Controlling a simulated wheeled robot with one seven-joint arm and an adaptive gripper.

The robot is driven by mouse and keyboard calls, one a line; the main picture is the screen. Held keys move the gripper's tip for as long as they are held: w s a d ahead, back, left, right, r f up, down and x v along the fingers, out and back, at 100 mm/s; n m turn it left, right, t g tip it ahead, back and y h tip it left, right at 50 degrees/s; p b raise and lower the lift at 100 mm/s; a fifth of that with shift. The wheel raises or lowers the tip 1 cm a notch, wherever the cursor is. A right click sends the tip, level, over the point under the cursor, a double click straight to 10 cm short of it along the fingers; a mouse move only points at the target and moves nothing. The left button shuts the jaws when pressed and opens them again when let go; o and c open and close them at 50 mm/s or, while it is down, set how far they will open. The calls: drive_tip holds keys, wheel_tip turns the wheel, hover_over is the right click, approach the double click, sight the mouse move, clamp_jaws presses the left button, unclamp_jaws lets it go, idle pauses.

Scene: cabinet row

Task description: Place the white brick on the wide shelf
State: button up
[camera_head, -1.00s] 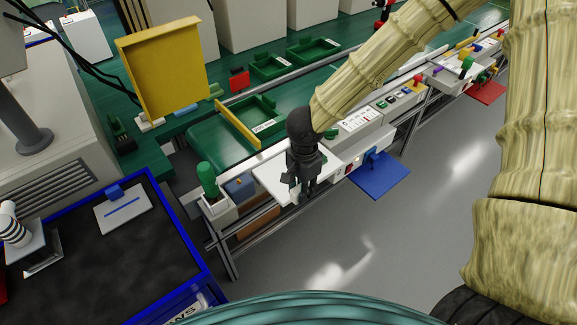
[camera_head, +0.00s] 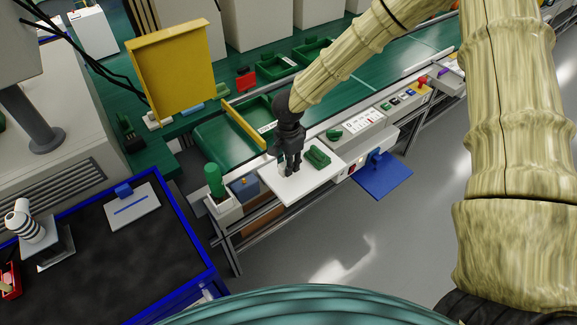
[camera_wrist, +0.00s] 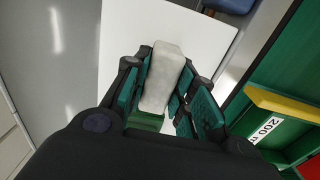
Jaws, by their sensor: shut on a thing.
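The white brick (camera_wrist: 163,78) is between the fingers of my gripper in the wrist view (camera_wrist: 165,95). My gripper is shut on it. In the head view my gripper (camera_head: 292,168) points down over a flat white shelf (camera_head: 293,193) that juts from the front of the cabinet row. The white brick cannot be made out there against the white shelf. The shelf also shows behind the brick in the wrist view (camera_wrist: 205,38). I cannot tell whether the brick touches it. A green block (camera_head: 318,156) lies toward the shelf's back right, beside my gripper.
A smaller blue shelf (camera_head: 383,178) juts out to the right. A green cylinder (camera_head: 213,179) stands left of the white shelf. Behind are a green tray with a yellow edge (camera_head: 243,126) and a control box (camera_head: 358,128). A blue-rimmed dark tabletop (camera_head: 100,255) fills the lower left.

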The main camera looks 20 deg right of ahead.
drive_tip(key=shift+f, duration=1.05)
drive_tip(key=o, duration=0.9)
drive_tip(key=shift+f, duration=0.15)
drive_tip(key=shift+c, duration=0.2)
wheel_tip(320, 180, up, 12)
drive_tip(key=shift+r+b, duration=0.15)
drive_tip(key=shift+b, duration=0.25)
